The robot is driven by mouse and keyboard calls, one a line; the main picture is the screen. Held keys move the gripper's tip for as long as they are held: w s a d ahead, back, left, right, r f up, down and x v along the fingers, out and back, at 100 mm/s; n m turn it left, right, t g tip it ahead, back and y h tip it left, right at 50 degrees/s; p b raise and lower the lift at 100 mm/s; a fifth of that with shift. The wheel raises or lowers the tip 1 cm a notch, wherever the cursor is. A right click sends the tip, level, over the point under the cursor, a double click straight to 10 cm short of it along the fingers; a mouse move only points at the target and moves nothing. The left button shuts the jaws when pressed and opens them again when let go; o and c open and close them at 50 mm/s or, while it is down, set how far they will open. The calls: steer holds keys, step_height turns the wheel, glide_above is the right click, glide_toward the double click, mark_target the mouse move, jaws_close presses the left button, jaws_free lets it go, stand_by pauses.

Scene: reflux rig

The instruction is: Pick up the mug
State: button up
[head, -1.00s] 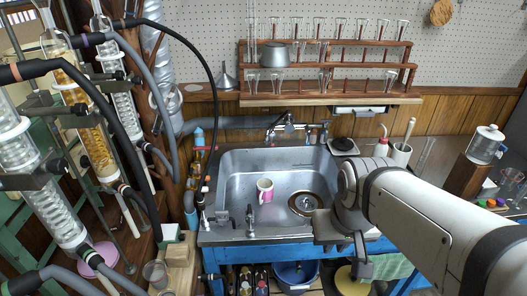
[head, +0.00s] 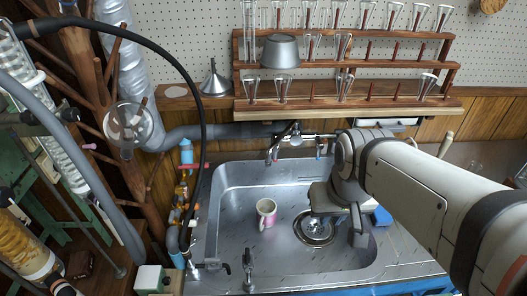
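The mug (head: 266,213) is small, white at the rim and pink lower down. It stands in the steel sink (head: 235,255), left of the round drain, with its opening facing up and a handle on its left side. My gripper (head: 343,215) is above the right part of the sink, to the right of the mug and apart from it. It points downward and holds nothing that I can see. The finger gap is not clear from this angle.
The drain (head: 314,228) lies between mug and gripper. A tap (head: 294,138) is at the sink's back, another (head: 249,270) at its front edge. A wooden rack (head: 350,105) of glassware hangs above. Glass tubing and hoses (head: 45,110) crowd the left.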

steer(key=shift+a, duration=0.15)
steer(key=w+a+f+m+g+y+b, duration=0.3)
steer(key=a+f+m+y+b, duration=0.1)
steer(key=f+b, duration=0.45)
steer(key=w+a+f+m+g+y+b, duration=0.2)
steer(key=w+a+f+m+y+b, duration=0.15)
steer(key=f+b, duration=0.5)
steer(key=m+t+y+b, duration=0.6)
steer(key=m+y+b, duration=0.45)
steer(key=m, duration=0.25)
glide_toward(262, 228)
step_height(262, 228, up, 7)
steer(key=w+a, duration=0.1)
steer(key=a, duration=0.2)
steer(key=shift+n, duration=0.25)
steer(key=f+b, duration=0.1)
steer(key=f, duration=0.1)
steer(key=f+b, duration=0.1)
steer(key=f, duration=0.1)
steer(key=f+b, duration=0.2)
steer(key=f, duration=0.1)
steer(key=shift+w+a, duration=0.1)
steer(key=shift+a, duration=0.3)
steer(key=a, duration=0.2)
steer(key=a+b, duration=0.1)
steer(key=a, duration=0.1)
steer(key=w+a+b, duration=0.1)
steer(key=a, duration=0.1)
steer(key=shift+a+r, duration=0.1)
steer(key=shift+a, duration=0.15)
